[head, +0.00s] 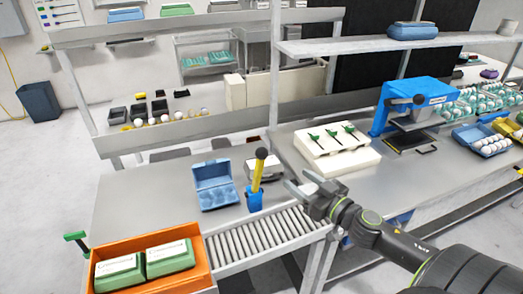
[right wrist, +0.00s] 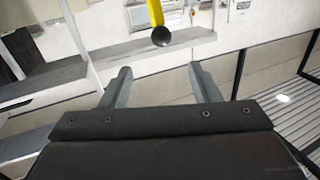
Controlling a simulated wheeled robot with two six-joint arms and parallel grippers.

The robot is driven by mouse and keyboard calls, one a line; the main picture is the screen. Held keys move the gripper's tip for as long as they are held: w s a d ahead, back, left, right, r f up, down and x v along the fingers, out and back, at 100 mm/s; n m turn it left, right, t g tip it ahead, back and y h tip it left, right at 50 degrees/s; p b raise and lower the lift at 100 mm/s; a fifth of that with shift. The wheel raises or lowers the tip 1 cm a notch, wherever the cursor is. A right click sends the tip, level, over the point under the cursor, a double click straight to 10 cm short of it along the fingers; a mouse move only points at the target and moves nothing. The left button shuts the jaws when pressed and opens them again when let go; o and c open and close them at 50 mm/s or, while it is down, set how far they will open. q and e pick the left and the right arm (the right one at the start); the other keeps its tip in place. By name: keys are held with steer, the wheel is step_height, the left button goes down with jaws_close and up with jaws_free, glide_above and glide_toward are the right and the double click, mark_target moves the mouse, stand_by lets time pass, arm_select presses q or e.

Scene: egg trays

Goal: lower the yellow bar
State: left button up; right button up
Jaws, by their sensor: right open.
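The yellow bar (head: 257,174) stands nearly upright, tilted slightly, with a dark knob (head: 261,153) at its top. Its lower end is in a blue base (head: 254,198) at the edge of the roller conveyor. In the right wrist view the yellow bar (right wrist: 155,12) and its dark knob show at the top, beyond the fingertips. My right gripper (head: 298,188) is open and empty, to the right of the bar and apart from it. Its two spread fingers also show in the right wrist view (right wrist: 160,82). My left gripper is not in view.
An open blue egg carton (head: 214,196) lies left of the bar, and a whitish box (head: 264,167) sits behind it. An orange crate (head: 210,275) with green cartons stands front left. The roller conveyor (head: 265,236) runs below the bar. A white panel with green levers (head: 337,165) is at right.

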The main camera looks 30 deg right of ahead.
steer(key=w+p, duration=0.1)
steer(key=w, duration=0.1)
steer(key=b, duration=0.2)
glide_toward(266, 156)
steer(key=shift+w, duration=0.95)
steer(key=w, duration=0.3)
steer(key=w+a+b, duration=0.1)
steer(key=w, duration=0.6)
steer(key=shift+a+b, duration=0.15)
steer(key=shift+b, duration=0.15)
steer(key=shift+c, duration=0.2)
jaws_close()
